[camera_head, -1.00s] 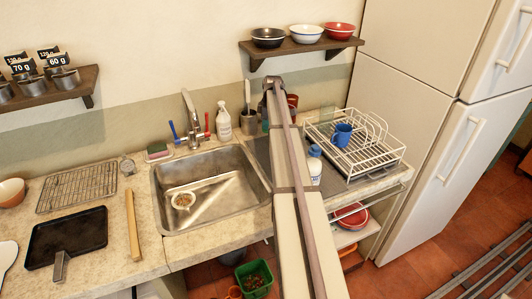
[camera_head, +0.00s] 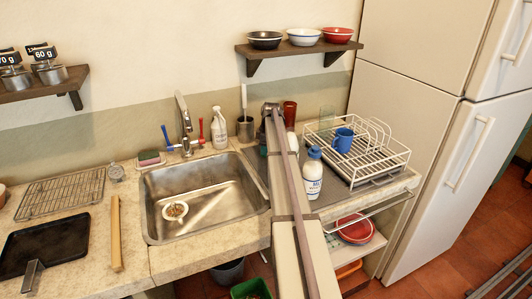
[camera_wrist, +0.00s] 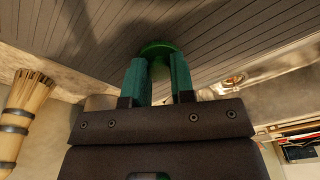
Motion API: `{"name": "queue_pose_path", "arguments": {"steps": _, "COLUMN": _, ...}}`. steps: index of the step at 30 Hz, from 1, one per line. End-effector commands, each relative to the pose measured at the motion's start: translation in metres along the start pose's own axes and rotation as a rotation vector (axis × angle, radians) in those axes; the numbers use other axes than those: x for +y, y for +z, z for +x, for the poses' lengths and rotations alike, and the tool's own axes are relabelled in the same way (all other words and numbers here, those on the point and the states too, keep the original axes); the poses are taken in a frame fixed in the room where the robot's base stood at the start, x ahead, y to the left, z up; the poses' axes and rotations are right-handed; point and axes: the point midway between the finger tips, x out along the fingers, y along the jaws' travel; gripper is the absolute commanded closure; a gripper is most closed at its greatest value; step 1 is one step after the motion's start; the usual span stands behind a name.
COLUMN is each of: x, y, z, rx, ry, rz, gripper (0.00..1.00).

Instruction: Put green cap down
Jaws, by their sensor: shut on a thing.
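In the wrist view, my gripper (camera_wrist: 157,82) is shut on a green cap (camera_wrist: 157,47), held between its two green fingers. The cap's round rim shows just beyond the fingertips, against a grey ridged mat (camera_wrist: 235,35). I cannot tell whether the cap touches the mat. In the head view, my arm runs up to the mat (camera_head: 341,197) right of the sink and hides most of the gripper and the cap.
A white bottle with a blue top (camera_head: 313,178) stands close right of my arm. A dish rack (camera_head: 385,158) holds a blue mug (camera_head: 343,140). A red cup (camera_head: 290,113) and a grey utensil pot (camera_head: 245,130) stand behind. The sink (camera_head: 215,190) is on the left.

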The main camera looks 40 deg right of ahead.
Motion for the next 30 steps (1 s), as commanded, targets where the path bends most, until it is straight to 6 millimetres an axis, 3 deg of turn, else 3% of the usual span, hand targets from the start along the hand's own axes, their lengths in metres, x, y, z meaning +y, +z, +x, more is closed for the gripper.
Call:
{"name": "queue_pose_path", "arguments": {"steps": 3, "x": 0.0, "y": 0.001, "z": 0.004, "rx": 0.0, "ry": 0.0, "rz": 0.0, "gripper": 0.98}}
{"name": "queue_pose_path", "arguments": {"steps": 4, "x": 0.0, "y": 0.0, "z": 0.003, "rx": 0.0, "ry": 0.0, "rz": 0.0, "gripper": 0.75}}
{"name": "queue_pose_path", "arguments": {"steps": 12, "x": 0.0, "y": 0.0, "z": 0.003, "rx": 0.0, "ry": 0.0, "rz": 0.0, "gripper": 0.51}}
{"name": "queue_pose_path", "arguments": {"steps": 22, "x": 0.0, "y": -0.001, "z": -0.008, "rx": 0.0, "ry": 0.0, "rz": 0.0, "gripper": 0.51}}
{"name": "queue_pose_path", "arguments": {"steps": 26, "x": 0.0, "y": -0.001, "z": -0.032, "rx": 0.0, "ry": 0.0, "rz": 0.0, "gripper": 0.51}}
{"name": "queue_pose_path", "arguments": {"steps": 30, "x": 0.0, "y": -0.002, "z": -0.07, "rx": 0.0, "ry": 0.0, "rz": 0.0, "gripper": 0.51}}
